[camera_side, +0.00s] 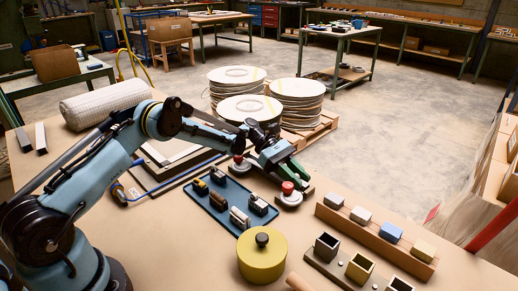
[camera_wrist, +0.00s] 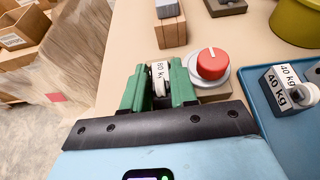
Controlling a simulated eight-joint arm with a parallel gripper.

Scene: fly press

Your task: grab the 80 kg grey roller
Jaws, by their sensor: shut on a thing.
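My gripper (camera_side: 290,168), with green fingers, is to the right of the blue tray (camera_side: 216,208) and above the far red knob area. In the wrist view my gripper (camera_wrist: 160,88) is shut on a small roller (camera_wrist: 159,78) with a white label. The label is partly hidden and seems to read 80 kg. Little of the roller's grey body shows between the fingers, and I cannot make it out in the side view. Several other rollers stand in the blue tray; one in the wrist view (camera_wrist: 285,92) is marked 40 kg.
A red knob (camera_wrist: 211,63) on a pale base sits close right of my fingers. A yellow round pot (camera_side: 262,262) stands at the front. A wooden rail (camera_side: 375,240) with several coloured blocks and open square cups lie at the right. Bare bench lies between knob and rail.

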